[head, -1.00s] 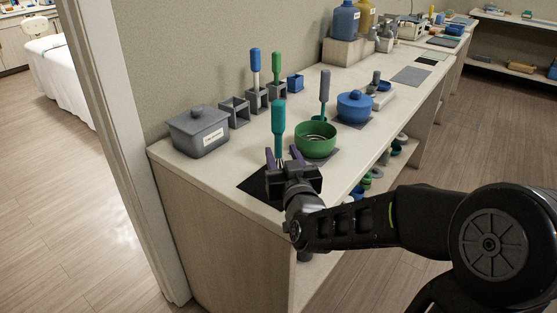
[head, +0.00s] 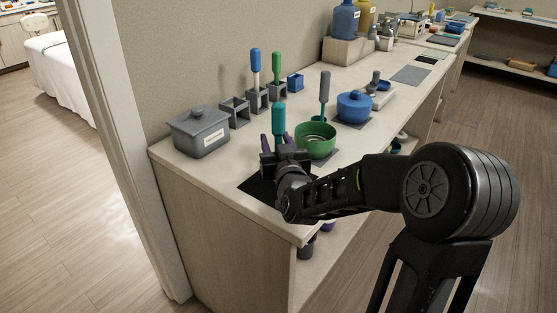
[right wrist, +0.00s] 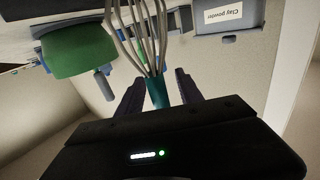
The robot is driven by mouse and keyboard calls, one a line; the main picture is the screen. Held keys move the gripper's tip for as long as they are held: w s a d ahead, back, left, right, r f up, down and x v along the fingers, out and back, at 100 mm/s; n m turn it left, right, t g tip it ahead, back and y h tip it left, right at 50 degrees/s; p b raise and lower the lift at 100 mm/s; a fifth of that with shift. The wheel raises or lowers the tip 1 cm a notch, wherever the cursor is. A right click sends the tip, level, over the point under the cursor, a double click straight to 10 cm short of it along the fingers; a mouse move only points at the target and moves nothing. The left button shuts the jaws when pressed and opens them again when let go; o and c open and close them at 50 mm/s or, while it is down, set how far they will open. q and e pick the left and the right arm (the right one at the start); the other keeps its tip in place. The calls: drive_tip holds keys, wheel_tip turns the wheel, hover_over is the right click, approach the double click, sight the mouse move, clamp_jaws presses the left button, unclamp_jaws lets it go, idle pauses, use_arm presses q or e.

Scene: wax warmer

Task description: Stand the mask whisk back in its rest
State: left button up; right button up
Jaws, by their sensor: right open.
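The whisk has a teal handle (head: 278,120) and stands roughly upright at the near end of the counter; its lower part is hidden behind my gripper in the head view. In the right wrist view, which is upside down, its wire loops (right wrist: 142,30) and teal handle (right wrist: 157,92) show. My right gripper (head: 278,145) is open, with its purple fingers on either side of the handle (right wrist: 158,88). What the whisk stands on is hidden. An empty grey square holder (head: 236,111) stands near the wall, possibly the rest. My left gripper is not in view.
A green bowl (head: 316,141) is close on the right of the whisk. A grey lidded box (head: 201,134) is at the left. Holders near the wall carry blue (head: 256,62) and green (head: 277,66) handled tools. A black mat (head: 256,188) lies by the near edge.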

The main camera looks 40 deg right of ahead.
drive_tip(key=shift+c, duration=0.2)
idle(0.4)
clamp_jaws()
idle(0.4)
